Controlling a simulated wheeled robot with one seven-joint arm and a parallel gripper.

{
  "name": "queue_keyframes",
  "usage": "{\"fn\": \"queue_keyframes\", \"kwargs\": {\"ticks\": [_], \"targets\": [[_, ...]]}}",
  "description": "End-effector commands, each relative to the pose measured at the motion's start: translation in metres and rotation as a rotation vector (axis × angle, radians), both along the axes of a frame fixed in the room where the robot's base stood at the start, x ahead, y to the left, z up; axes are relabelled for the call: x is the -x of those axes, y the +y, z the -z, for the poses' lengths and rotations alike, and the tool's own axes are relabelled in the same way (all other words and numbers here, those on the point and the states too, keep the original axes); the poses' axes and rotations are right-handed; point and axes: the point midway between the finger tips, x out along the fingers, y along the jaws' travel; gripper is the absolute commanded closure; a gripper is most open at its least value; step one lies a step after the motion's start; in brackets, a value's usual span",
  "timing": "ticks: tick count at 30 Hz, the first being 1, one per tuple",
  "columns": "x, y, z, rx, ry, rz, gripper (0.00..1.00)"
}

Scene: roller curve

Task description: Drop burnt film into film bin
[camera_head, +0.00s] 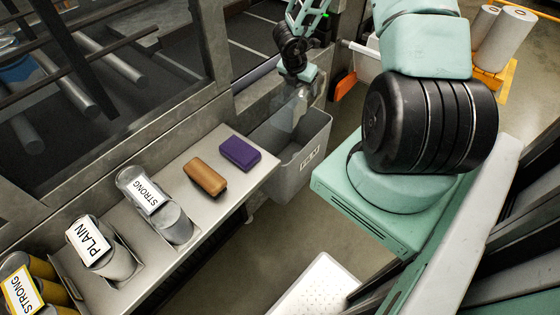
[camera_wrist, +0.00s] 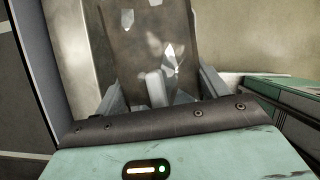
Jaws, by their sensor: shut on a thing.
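My gripper (camera_head: 300,80) is above the grey film bin (camera_head: 291,181), which stands at the end of the metal shelf in the head view. It is shut on the burnt film (camera_head: 298,108), a thin, see-through greyish sheet that hangs down over the bin's mouth. In the wrist view my gripper's fingers (camera_wrist: 160,90) show beyond the dark bar. A brownish sheet with pale ragged patches, apparently the film (camera_wrist: 145,40), stretches out past them. The film's lower end is hard to make out against the bin's inside.
A purple block (camera_head: 240,153) and an orange-brown block (camera_head: 205,178) lie on the metal shelf (camera_head: 222,200). Rolls labelled STRONG (camera_head: 150,193) and PLAIN (camera_head: 90,240) sit further along it. A framed opening with metal rollers (camera_head: 80,85) is at left. A white perforated surface (camera_head: 318,285) is below.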

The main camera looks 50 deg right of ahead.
Motion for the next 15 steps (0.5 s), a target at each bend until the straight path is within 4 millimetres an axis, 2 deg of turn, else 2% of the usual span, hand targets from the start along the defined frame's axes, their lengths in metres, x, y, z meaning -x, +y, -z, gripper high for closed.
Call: {"fn": "queue_keyframes", "kwargs": {"ticks": [1,9,15], "targets": [[0.000,0.000,0.012,0.000,0.000,-0.001,0.49],[0.000,0.000,0.044,0.000,-0.001,-0.001,0.49],[0.000,0.000,0.057,0.000,-0.001,-0.001,0.49]]}}
